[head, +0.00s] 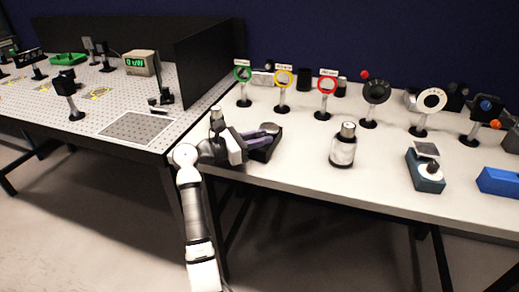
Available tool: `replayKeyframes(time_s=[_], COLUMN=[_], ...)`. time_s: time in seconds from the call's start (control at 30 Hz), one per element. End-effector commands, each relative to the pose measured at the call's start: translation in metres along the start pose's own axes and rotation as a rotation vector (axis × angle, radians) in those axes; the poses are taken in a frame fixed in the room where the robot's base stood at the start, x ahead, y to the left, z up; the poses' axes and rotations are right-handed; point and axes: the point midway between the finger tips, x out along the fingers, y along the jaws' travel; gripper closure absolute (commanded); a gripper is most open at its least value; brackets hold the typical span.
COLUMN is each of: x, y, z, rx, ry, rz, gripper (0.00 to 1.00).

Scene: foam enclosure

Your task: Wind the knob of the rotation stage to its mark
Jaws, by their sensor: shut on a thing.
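A low black device (264,153), which looks like the rotation stage, sits near the front left of the white table. My gripper (268,131) reaches in from the left, low over this device. Its fingers point right and are shut on a small part there, which looks like the knob. The fingers hide most of the knob. The mark is too small to make out.
Farther right is a blue-based device (427,172). Green, yellow and red ring mounts (328,85) stand behind. A perforated bench (120,105) with a black panel (205,62) lies left. The table's front is clear between device and bottle.

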Motion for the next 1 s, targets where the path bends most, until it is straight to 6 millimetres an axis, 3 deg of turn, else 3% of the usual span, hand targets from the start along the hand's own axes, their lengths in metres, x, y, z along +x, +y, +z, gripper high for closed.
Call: replayKeyframes(time_s=[0.3,0.8,0.83,1.0], x=[0.0006,0.0011,0.0012,0.001], y=[0.0004,-0.0001,-0.0001,0.0], z=[-0.0034,-0.0013,-0.0013,-0.001], rx=[-0.002,-0.003,-0.003,-0.003], ry=[0.003,0.002,0.002,0.002], rz=[-0.112,-0.131,-0.131,-0.13], gripper=[0.99,0.99,0.75,0.56])
